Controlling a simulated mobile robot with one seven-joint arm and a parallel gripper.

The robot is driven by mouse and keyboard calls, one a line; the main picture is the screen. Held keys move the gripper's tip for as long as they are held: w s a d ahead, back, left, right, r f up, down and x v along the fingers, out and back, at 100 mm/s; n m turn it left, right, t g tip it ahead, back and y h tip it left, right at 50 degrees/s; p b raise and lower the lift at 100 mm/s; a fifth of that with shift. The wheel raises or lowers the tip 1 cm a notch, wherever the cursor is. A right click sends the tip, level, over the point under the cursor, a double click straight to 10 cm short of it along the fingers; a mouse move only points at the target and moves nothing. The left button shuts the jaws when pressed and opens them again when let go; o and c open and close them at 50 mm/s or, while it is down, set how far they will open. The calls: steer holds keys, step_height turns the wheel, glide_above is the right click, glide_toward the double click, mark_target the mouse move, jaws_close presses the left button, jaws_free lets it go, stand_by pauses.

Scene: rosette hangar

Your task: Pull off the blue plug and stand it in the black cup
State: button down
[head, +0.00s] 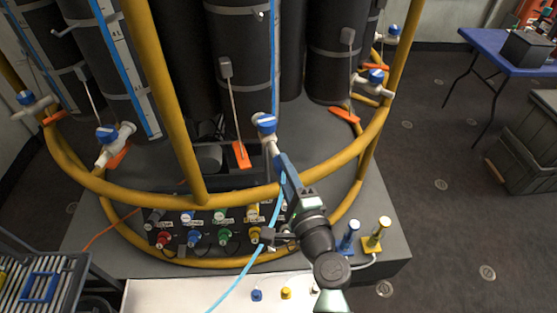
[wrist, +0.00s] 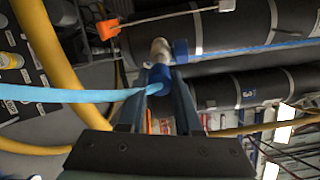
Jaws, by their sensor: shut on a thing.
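My gripper (head: 280,160) reaches up to the white valve (head: 268,135) with the blue handle at the middle of the frame. In the wrist view my gripper (wrist: 160,88) is shut on the blue plug (wrist: 158,74). The plug sits at the end of the white valve spout (wrist: 160,50), and I see no clear gap between them. A light blue hose (wrist: 70,94) runs from the plug to the left; in the head view it hangs down past the panel. In the head view the gripper mostly hides the plug. I cannot pick out the black cup with certainty.
A yellow ring rail (head: 250,196) curves close around the arm, with black cylinders (head: 240,60) behind. A panel of coloured fittings (head: 205,230) stands below. Blue (head: 348,237) and yellow (head: 376,233) fittings stand right of my arm. A white surface (head: 180,295) is in front.

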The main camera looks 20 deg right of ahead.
steer(key=shift+s, duration=2.55)
steer(key=shift+a+f, duration=0.1)
steer(key=shift+a, duration=0.05)
